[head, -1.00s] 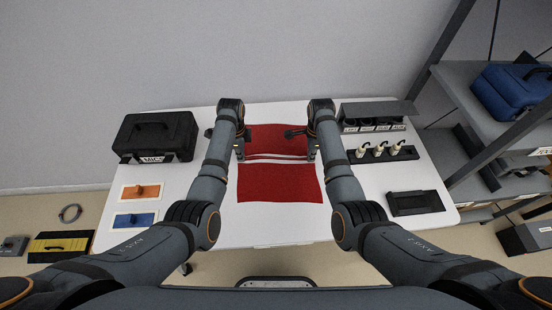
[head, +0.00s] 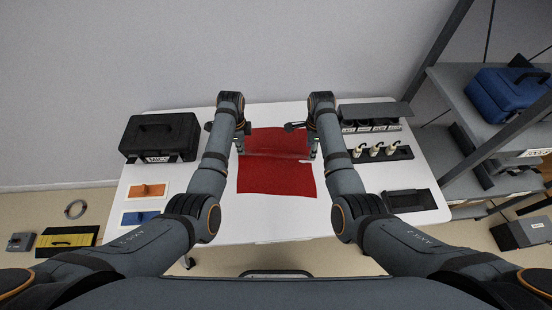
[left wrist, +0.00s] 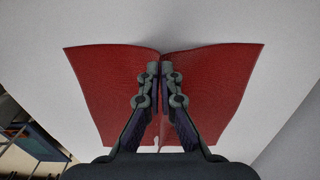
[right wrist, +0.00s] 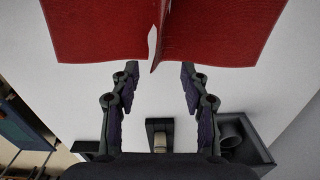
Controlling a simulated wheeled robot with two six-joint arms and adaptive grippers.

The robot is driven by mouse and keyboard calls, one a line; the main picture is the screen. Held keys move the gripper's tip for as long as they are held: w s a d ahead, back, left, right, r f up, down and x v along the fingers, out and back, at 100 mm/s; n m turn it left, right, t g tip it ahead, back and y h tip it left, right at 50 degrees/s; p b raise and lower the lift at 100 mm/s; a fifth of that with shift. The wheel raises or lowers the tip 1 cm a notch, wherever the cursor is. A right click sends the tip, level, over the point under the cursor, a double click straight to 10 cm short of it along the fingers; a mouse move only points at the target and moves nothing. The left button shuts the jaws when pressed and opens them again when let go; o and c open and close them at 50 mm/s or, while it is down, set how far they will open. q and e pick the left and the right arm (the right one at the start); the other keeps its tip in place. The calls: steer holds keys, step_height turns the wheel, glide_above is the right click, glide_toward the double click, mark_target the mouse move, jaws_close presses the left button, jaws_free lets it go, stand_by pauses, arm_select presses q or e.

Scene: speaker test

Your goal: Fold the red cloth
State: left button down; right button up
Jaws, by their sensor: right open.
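The red cloth (head: 276,178) lies on the white table with a ridge running across its middle. My left gripper (head: 240,146) is at the left end of this ridge. In the left wrist view its fingers (left wrist: 158,68) are close together on the raised fold, with cloth (left wrist: 110,85) spreading to both sides. My right gripper (head: 312,148) is at the cloth's right edge. In the right wrist view its fingers (right wrist: 160,68) are apart and empty, and the cloth (right wrist: 90,30) with its ridge end lies just beyond the fingertips. The arms partly hide both grippers in the head view.
A black case (head: 160,137) and orange (head: 148,190) and blue (head: 139,218) panels are on the left. A rack with white pieces (head: 376,152) and a black tray (head: 410,201) are on the right. The table front is clear.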

steer(key=shift+o, duration=0.5)
arm_select(q)
steer(key=shift+c, duration=1)
jaws_free()
step_height(320, 180, up, 6)
steer(key=p, duration=0.6)
steer(key=shift+f, duration=0.25)
arm_select(e)
step_height(320, 180, up, 6)
steer(key=shift+r, duration=0.25)
arm_select(q)
steer(key=shift+r, duration=0.1)
